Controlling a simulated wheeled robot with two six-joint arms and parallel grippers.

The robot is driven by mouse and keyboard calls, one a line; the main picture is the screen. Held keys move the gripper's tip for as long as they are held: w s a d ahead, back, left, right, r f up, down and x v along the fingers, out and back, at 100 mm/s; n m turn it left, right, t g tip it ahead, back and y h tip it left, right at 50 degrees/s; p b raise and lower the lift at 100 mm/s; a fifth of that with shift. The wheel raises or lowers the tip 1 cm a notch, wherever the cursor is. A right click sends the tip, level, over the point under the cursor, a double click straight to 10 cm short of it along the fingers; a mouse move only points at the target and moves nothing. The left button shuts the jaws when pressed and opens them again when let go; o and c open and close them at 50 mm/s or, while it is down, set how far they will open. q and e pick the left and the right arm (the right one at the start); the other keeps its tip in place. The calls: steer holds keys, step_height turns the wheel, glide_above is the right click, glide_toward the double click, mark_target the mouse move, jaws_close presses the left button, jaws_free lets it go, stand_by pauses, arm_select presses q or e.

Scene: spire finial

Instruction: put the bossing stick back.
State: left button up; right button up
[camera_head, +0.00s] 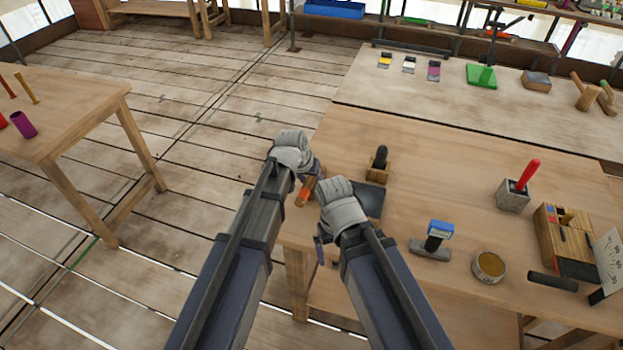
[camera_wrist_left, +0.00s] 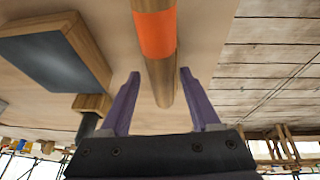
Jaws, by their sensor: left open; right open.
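The bossing stick, which I take to be the round wooden stick with an orange band (camera_head: 305,192), is at the left edge of the workbench (camera_head: 450,155), partly hidden by my left gripper (camera_head: 311,172). In the left wrist view the stick (camera_wrist_left: 155,35) runs between the fingers of the open left gripper (camera_wrist_left: 159,75), with a visible gap on both sides. My right gripper (camera_head: 322,250) is open and empty by the bench's front left corner, its fingers partly hidden by the wrist.
Close right of the stick are a dark-topped wooden slab (camera_head: 369,199) and a wooden block with a dark handle (camera_head: 380,160). A blue-topped tool (camera_head: 437,235), a round tin (camera_head: 489,266) and a grey pot (camera_head: 513,196) stand farther right. Plank floor lies left.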

arm_select(q)
steer(key=p+v, duration=1)
steer(key=v, duration=0.1)
steer(key=shift+r, duration=0.25)
steer(key=s+a+f+g+y, duration=0.1)
steer(key=s+g+y, duration=0.1)
steer(key=s, duration=0.7)
steer(key=s+a+g+y, duration=0.1)
steer(key=s+g, duration=0.1)
steer(key=s, duration=0.8)
steer(key=shift+a+f+g+y, duration=0.3)
steer(key=shift+f+y, duration=0.1)
steer(key=shift+s, duration=0.1)
